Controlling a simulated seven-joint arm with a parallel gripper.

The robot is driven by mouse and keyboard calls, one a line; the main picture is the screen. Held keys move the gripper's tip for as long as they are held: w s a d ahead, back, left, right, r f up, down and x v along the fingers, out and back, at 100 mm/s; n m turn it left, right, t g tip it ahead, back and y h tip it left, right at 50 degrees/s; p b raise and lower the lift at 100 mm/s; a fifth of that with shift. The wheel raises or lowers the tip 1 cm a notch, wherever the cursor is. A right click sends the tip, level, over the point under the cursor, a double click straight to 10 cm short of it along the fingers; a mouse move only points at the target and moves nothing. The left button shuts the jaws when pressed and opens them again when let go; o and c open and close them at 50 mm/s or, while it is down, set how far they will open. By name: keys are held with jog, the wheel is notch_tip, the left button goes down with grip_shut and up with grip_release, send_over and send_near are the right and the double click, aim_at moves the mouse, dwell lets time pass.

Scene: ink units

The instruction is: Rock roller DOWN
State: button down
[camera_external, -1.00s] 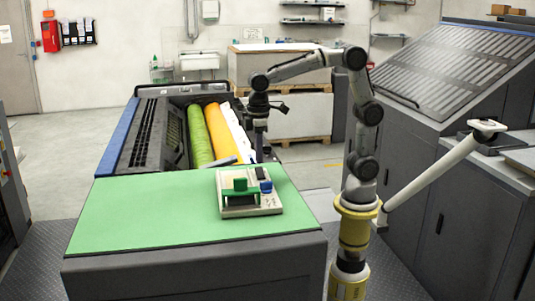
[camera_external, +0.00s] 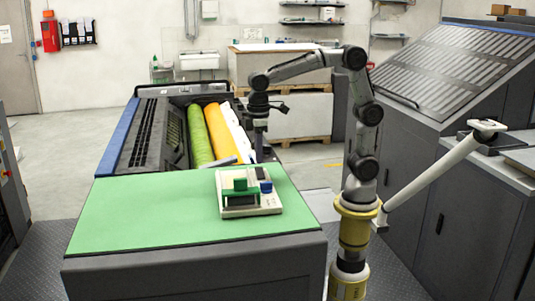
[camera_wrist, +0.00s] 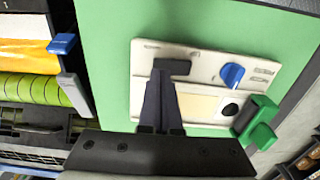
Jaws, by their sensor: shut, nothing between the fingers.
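A cream control panel (camera_external: 238,211) lies on the green table top; it also shows in the wrist view (camera_wrist: 144,62). In the wrist view it carries a black rocker (camera_wrist: 174,67), a blue knob (camera_wrist: 232,75), a round black part (camera_wrist: 230,109) and a green handle (camera_wrist: 256,122). My gripper (camera_wrist: 162,75) is shut and empty, with its fingertips at the left part of the black rocker in the picture. I cannot tell whether they touch it. In the external view my gripper (camera_external: 259,158) points down near the panel's far edge. The rocker's tilt is unclear.
The green table top (camera_external: 150,215) is otherwise clear. Behind it, a green roller (camera_external: 200,135) and an orange roller (camera_external: 219,130) lie in the machine. A blue-tipped part (camera_wrist: 62,44) and a grey bar (camera_wrist: 75,94) stand by the table edge.

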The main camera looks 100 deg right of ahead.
aim_at(259, 168)
jog(key=shift+f, duration=1.2)
dwell(0.9)
jog(key=shift+r, duration=3.55)
jog(key=shift+r, duration=0.2)
jog(key=s+r+t, duration=0.3)
jog(key=s, duration=0.9)
jog(key=s+f+t, duration=0.2)
jog(key=s+f, duration=0.5)
jog(key=f, duration=0.1)
jog(key=shift+a+f+t, duration=0.15)
jog(key=shift+a+t, duration=0.05)
jog(key=shift+t, duration=0.1)
